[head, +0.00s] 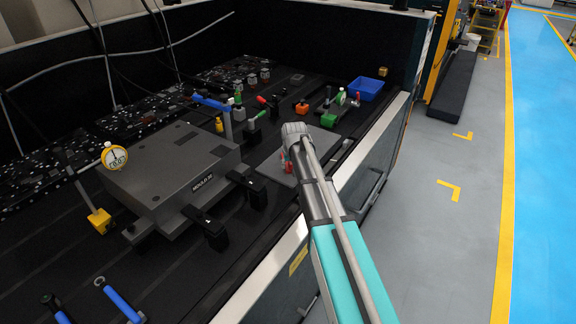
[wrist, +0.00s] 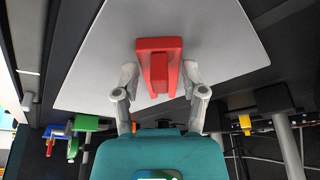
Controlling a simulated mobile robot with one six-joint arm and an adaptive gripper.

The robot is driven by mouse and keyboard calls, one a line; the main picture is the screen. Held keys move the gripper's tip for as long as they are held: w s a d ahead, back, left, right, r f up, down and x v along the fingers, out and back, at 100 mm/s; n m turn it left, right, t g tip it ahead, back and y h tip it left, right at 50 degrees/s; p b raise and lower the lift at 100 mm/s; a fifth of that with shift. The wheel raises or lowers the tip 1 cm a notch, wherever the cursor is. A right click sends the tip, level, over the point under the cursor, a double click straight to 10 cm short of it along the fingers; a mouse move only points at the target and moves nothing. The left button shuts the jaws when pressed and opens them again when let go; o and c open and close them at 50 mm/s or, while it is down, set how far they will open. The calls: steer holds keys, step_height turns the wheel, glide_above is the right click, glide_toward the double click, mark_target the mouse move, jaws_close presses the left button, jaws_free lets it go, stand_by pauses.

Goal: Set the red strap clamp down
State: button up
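The red strap clamp (wrist: 158,66) is centred between the two fingers of my gripper (wrist: 160,76) in the wrist view. A pale grey plate (wrist: 225,40) lies behind the clamp. In the head view, bits of red from the clamp (head: 287,166) show at the left of my arm, over the grey plate (head: 272,169). My arm hides most of the clamp and the fingertips there. I cannot tell whether the clamp touches the plate.
A large grey mould block (head: 170,168) with black clamps is left of the plate. The bench's pale edge (head: 375,140) runs along the right.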

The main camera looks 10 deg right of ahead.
steer(key=o, duration=0.4)
steer(key=shift+r, duration=0.1)
steer(key=p+v, duration=1.1)
steer(key=v, duration=0.1)
steer(key=shift+p, duration=0.3)
stand_by(0.4)
stand_by(0.6)
steer(key=s+g, duration=0.1)
steer(key=s, duration=0.7)
steer(key=s+a+g, duration=0.1)
steer(key=s, duration=0.8)
steer(key=s+f+g, duration=0.1)
steer(key=s, duration=0.8)
steer(key=shift+s+a+g, duration=0.25)
steer(key=shift+g, duration=0.15)
